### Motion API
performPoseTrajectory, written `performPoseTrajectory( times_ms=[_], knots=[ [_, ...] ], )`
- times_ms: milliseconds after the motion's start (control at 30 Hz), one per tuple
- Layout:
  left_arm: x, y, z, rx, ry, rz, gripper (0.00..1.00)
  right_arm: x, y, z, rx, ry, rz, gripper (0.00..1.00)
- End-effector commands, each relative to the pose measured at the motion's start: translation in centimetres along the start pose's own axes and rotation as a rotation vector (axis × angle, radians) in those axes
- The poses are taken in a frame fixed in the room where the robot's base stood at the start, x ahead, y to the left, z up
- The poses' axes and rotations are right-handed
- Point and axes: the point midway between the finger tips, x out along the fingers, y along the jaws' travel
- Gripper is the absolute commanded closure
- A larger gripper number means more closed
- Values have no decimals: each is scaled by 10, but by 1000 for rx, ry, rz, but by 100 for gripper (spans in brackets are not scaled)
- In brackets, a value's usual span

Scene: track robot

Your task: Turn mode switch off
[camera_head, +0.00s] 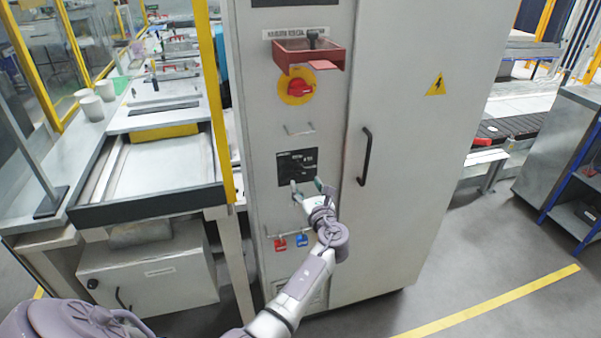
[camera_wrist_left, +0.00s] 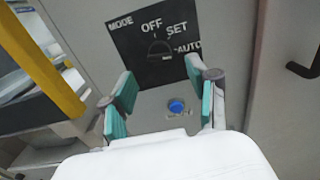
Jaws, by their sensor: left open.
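The mode switch (camera_wrist_left: 160,50) is a dark round knob on a black panel (camera_wrist_left: 133,60) with the words MODE, OFF, SET and AUTO. Its dark pointer is hard to make out, so I cannot tell its setting. In the head view the black panel (camera_head: 297,165) is on the cabinet's narrow front, and the knob is too small to make out. My left gripper (camera_head: 307,187) is open and empty in front of the panel's lower part. In the left wrist view its teal-padded fingers (camera_wrist_left: 160,73) are spread below and either side of the knob, apart from it. My right gripper is out of view.
A blue button (camera_wrist_left: 176,106) is below the panel. On the grey cabinet (camera_head: 420,130) are a red rotary switch (camera_head: 300,88), a red tray (camera_head: 308,56), a black door handle (camera_head: 366,156), and red (camera_head: 280,244) and blue (camera_head: 302,240) padlocks. A yellow post (camera_head: 213,100) stands left.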

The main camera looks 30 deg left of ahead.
Motion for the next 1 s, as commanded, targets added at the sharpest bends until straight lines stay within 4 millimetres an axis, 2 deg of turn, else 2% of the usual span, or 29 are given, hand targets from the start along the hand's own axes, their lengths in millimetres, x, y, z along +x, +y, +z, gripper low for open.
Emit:
performPoseTrajectory(
  times_ms=[100,300,500,733,767,1000],
  knots=[
    [26,0,1,2,-1,2,41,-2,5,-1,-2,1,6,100],
    [52,0,0,1,0,1,41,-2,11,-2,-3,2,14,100],
    [61,0,-1,-2,1,-1,41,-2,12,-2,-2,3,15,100],
    [61,0,-1,-2,1,-1,41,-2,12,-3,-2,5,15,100],
    [61,0,-1,-1,1,-1,44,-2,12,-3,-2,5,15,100],
    [61,0,-1,-1,1,-1,84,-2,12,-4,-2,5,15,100]
  ],
)
